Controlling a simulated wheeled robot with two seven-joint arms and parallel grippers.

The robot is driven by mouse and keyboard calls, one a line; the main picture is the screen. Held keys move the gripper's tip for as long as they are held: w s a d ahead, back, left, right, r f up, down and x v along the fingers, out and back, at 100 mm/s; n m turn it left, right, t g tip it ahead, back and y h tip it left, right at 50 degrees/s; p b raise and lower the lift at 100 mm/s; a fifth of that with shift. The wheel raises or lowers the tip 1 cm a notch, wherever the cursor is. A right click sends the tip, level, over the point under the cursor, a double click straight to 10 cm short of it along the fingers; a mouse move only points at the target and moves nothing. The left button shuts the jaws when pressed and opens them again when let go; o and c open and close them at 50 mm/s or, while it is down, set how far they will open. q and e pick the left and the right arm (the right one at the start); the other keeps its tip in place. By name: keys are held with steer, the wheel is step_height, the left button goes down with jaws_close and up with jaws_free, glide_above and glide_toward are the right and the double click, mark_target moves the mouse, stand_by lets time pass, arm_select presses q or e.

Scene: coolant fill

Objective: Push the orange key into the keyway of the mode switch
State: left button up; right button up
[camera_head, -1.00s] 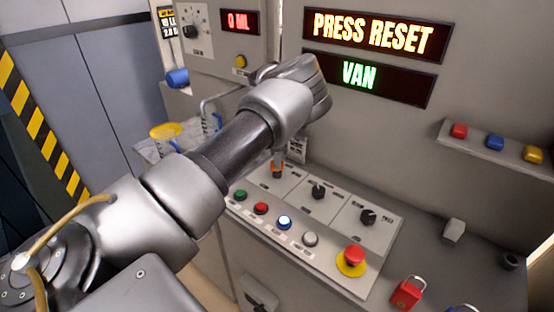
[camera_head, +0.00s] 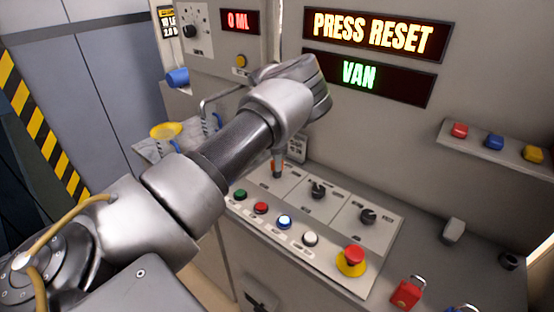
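My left arm comes in from the left, and its wrist hangs over the back left of the switch panel. The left gripper (camera_head: 279,157) points down and is mostly hidden behind the wrist. The key is over the leftmost square of the sloped panel (camera_head: 290,183), which seems to be the mode switch. The keyway is hidden beneath the key, and I cannot tell how deep the key sits. My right gripper is not in view.
Two black knobs (camera_head: 318,190) (camera_head: 368,215) sit right of the key. A row of coloured buttons (camera_head: 284,221) and a red emergency stop (camera_head: 354,256) lie in front. A red padlock (camera_head: 405,293) is at the lower right. Signs read "PRESS RESET" (camera_head: 373,34) and "VAN" (camera_head: 359,74).

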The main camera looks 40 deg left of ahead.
arm_select(q)
step_height(320, 180, up, 11)
steer(key=b, duration=0.2)
steer(key=shift+f, duration=0.15)
steer(key=shift+s+f, duration=0.1)
stand_by(0.3)
